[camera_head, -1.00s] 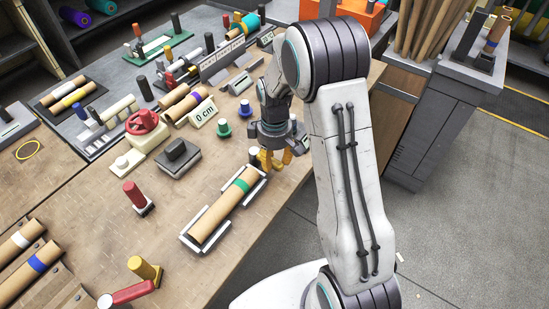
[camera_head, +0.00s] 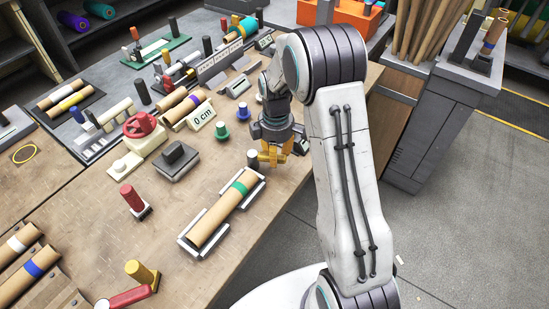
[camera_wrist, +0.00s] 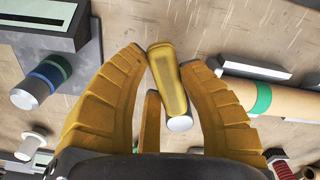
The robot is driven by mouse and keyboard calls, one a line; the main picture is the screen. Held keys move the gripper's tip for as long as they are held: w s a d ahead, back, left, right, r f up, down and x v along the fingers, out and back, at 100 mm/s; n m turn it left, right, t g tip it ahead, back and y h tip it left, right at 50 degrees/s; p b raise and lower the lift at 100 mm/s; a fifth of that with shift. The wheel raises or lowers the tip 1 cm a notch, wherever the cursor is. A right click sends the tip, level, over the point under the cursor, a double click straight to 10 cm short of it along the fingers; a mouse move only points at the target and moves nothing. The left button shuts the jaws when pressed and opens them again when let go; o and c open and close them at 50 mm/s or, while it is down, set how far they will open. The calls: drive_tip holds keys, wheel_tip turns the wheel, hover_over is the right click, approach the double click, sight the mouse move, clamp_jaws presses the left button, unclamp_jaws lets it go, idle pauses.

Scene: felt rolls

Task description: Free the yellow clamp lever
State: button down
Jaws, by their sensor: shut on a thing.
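The yellow clamp lever (camera_wrist: 168,80) is a short yellow bar with a pale grey round end, in the middle of the wrist view. My gripper (camera_wrist: 166,62) has its yellow ribbed fingers on both sides of the lever and is shut on it. In the head view, my gripper (camera_head: 272,157) is low over the table's right edge, just beyond the green-banded roll. There the fingers and lever blend into one yellow patch. The lever's mount and what it clamps cannot be made out.
The cardboard roll (camera_head: 226,211) with a green band lies in a pale cradle close to my gripper. A dark peg (camera_head: 252,159) stands beside the fingers. Open floor lies right.

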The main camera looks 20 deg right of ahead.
drive_tip(key=n, duration=0.1)
drive_tip(key=w+n, duration=0.2)
drive_tip(key=shift+d+f+n, duration=0.1)
drive_tip(key=shift+d+n, duration=0.15)
drive_tip(key=shift+n, duration=0.05)
drive_tip(key=shift+w+a+n, duration=0.1)
drive_tip(key=shift+w+n, duration=0.35)
drive_tip(key=shift+n, duration=0.4)
drive_tip(key=shift+w+n, duration=0.45)
drive_tip(key=shift+n, duration=0.4)
drive_tip(key=c, duration=0.7)
unclamp_jaws()
drive_tip(key=shift+w, duration=0.1)
drive_tip(key=shift+c, duration=0.2)
wheel_tip(320, 180, up, 12)
